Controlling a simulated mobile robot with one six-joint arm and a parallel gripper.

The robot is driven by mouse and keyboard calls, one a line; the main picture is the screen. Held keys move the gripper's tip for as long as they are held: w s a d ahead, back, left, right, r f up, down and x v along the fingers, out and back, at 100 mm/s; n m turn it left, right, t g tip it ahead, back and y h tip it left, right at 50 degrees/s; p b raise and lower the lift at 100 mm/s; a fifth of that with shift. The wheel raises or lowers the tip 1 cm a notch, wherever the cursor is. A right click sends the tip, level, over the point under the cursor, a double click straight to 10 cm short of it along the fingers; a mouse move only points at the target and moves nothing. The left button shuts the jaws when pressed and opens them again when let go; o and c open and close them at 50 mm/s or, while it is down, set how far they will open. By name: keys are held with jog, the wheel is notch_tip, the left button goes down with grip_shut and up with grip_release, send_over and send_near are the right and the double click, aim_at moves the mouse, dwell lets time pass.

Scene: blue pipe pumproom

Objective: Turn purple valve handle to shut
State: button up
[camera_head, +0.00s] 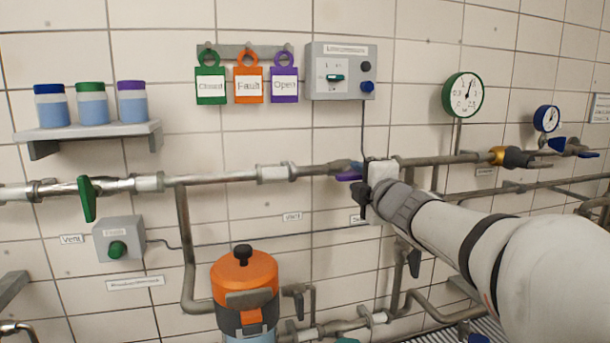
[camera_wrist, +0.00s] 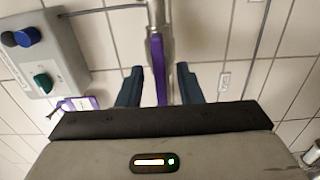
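The purple valve handle (camera_wrist: 158,70) is a narrow bar in the wrist view, running roughly in line with the metal pipe behind it. In the head view only a small part of the purple handle (camera_head: 348,177) shows, on the upper wall pipe; my gripper and wrist hide the rest. My gripper (camera_wrist: 160,85) has its two dark blue fingers apart, one on each side of the handle, with visible gaps between. In the head view my gripper (camera_head: 367,190) is right at the valve. The handle's near end is hidden behind the gripper body.
A grey control box (camera_head: 341,72) and hanging tags, including a purple "Open" tag (camera_head: 284,84), are above. A green handle (camera_head: 87,198) is on the same pipe at left. An orange-topped container (camera_head: 244,275) stands below. Gauges and blue handles are at right.

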aim_at(358, 178)
jog(key=shift+w+a, duration=0.2)
jog(key=shift+w, duration=0.65)
jog(key=shift+w+a, duration=0.15)
jog(key=shift+w, duration=0.7)
